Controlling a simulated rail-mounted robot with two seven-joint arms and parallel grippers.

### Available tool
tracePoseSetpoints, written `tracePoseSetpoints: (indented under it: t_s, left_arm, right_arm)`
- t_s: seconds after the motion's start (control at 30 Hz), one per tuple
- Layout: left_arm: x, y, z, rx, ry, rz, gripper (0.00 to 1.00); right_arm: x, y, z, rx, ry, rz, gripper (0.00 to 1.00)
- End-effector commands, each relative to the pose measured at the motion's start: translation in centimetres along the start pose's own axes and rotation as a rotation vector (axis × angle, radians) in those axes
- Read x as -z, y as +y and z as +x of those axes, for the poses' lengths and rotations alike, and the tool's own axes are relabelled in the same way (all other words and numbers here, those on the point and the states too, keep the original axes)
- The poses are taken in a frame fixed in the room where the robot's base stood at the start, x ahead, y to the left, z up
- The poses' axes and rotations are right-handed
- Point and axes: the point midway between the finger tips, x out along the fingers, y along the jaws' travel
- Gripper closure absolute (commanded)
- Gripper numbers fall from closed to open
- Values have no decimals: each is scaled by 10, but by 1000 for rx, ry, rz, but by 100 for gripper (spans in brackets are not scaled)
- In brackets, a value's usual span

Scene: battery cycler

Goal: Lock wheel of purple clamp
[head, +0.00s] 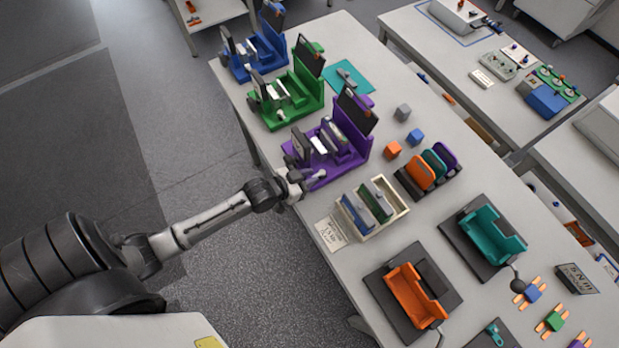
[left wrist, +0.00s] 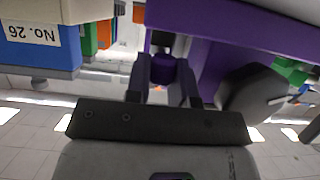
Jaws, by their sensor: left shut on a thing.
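The purple clamp (head: 350,155) stands upright on the white bench, with a dark panel at its back and grey plates in its middle. My left gripper (head: 312,181) is at the clamp's near lower side, by the bench edge. In the left wrist view, the fingers of the left gripper (left wrist: 163,85) are shut on a small purple round wheel (left wrist: 163,67), one finger on each side. The clamp's purple body (left wrist: 225,35) is just behind it. The wheel itself is hidden by the gripper in the head view. My right gripper is not in view.
The green clamp (head: 290,97) and blue clamp (head: 255,55) stand farther back in the row. A cream tray (head: 400,212) with upright plates and a label card (head: 331,233) are close on the near side. Orange (head: 393,150), blue and grey cubes lie right of the clamp.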

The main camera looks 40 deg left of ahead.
Motion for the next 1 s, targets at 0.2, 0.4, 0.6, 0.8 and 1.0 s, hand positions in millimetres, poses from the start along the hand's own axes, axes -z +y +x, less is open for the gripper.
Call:
tracePoseSetpoints:
  t_s: [0.2,0.4,0.6,0.8,1.0]
  left_arm:
    - [0,-2,0,-17,-2,7,100]
    - [0,-2,0,-16,-2,7,100]
    - [0,-2,0,-15,-2,7,62]
    - [0,-2,0,-15,-2,6,52]
    - [0,-1,0,-14,-2,6,52]
  right_arm:
    - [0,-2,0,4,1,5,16]
    - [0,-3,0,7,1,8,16]
    - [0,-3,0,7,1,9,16]
    - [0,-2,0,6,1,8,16]
    - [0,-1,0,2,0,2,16]
